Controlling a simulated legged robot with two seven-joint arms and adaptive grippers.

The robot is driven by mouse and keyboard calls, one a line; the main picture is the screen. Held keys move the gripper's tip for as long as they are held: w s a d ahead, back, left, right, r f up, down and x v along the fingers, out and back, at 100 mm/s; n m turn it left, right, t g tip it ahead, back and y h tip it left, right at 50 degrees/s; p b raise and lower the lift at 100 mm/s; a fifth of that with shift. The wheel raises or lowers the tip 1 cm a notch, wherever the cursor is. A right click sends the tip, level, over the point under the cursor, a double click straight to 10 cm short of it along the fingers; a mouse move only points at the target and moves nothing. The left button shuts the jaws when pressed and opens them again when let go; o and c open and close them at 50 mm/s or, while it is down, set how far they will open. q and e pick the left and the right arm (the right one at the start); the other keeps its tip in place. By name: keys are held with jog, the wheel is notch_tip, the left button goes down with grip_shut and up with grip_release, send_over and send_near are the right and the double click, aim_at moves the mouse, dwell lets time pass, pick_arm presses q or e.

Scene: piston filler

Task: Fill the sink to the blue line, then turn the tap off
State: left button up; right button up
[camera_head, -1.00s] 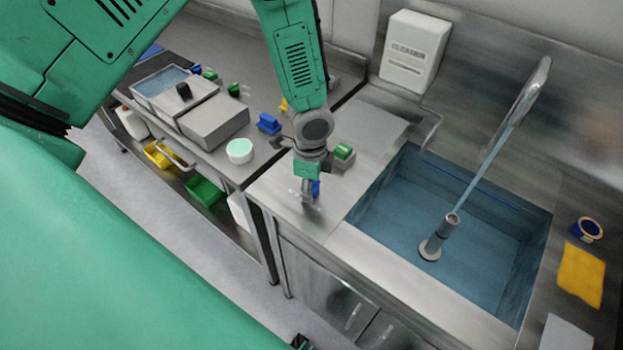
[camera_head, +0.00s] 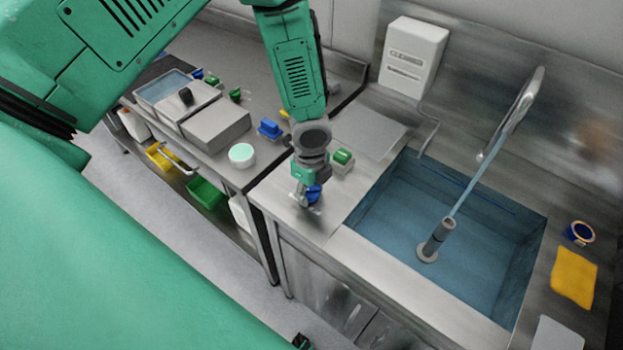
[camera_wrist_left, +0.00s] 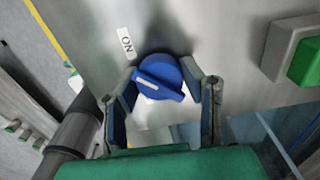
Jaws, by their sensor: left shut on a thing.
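The sink (camera_head: 378,192) holds bluish water, and a thin stream (camera_head: 468,188) falls into it from the tap spout (camera_head: 518,105). A blue line (camera_head: 492,190) runs along the sink's back wall; I cannot tell exactly how close the water is to it. My left gripper (camera_head: 306,204) is at the blue tap knob (camera_head: 315,192) on the counter left of the sink. In the left wrist view its fingers (camera_wrist_left: 168,96) are shut on the knob (camera_wrist_left: 160,72), one on each side. The knob's white mark is tilted, and an "ON" label (camera_wrist_left: 126,42) is beside it. My right gripper is not in view.
A grey standpipe (camera_head: 436,240) stands in the sink. A green button (camera_head: 343,156) sits beside the knob. A yellow cloth (camera_head: 574,277) and a blue-rimmed round item (camera_head: 580,233) lie right of the sink. A cleaner dispenser (camera_head: 413,55) hangs behind.

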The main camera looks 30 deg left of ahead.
aim_at(311, 190)
pick_arm(q)
jog(key=shift+w+r, duration=0.1)
jog(key=shift+w, duration=0.1)
jog(key=o, duration=1.1)
jog(key=shift+c, duration=0.2)
jog(key=shift+o, duration=0.4)
jog(key=shift+a, duration=0.1)
jog(key=shift+r, duration=0.2)
notch_tip(311, 190, up, 11)
jog(key=shift+r, duration=0.15)
